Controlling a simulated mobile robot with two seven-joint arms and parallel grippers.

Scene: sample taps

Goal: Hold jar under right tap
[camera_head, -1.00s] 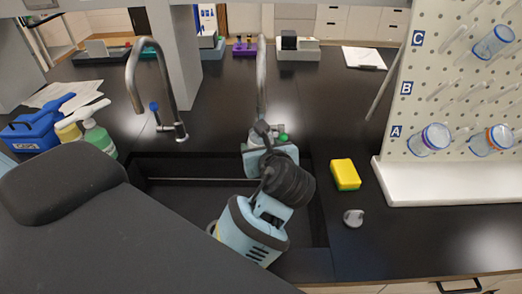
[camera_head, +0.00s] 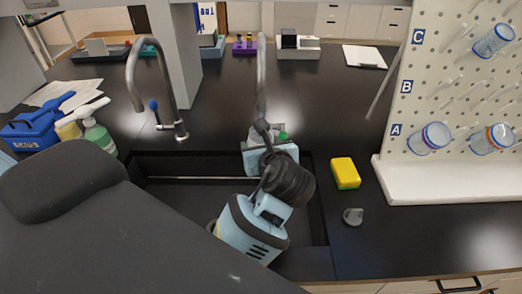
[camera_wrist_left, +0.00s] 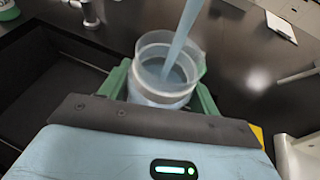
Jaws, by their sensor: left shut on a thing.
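My left gripper (camera_head: 268,137) is at the right tap (camera_head: 261,80), over the right part of the sink. In the left wrist view its green fingers (camera_wrist_left: 165,88) are shut on a clear jar (camera_wrist_left: 160,98) that looks upright, its open mouth facing up. A pale blue column, which looks like a water stream, comes down from above into the jar's mouth. In the head view the jar is mostly hidden behind the tap and my wrist. The left tap (camera_head: 134,80) stands apart, to the left. My right gripper is not in view.
The dark sink (camera_head: 190,165) lies under my arm. A yellow sponge (camera_head: 345,173) and a grey knob-like piece (camera_head: 353,216) lie to its right. A pegboard (camera_head: 440,95) with several jars stands at the right. Bottles (camera_head: 98,136) and a blue caddy (camera_head: 38,130) stand at the left.

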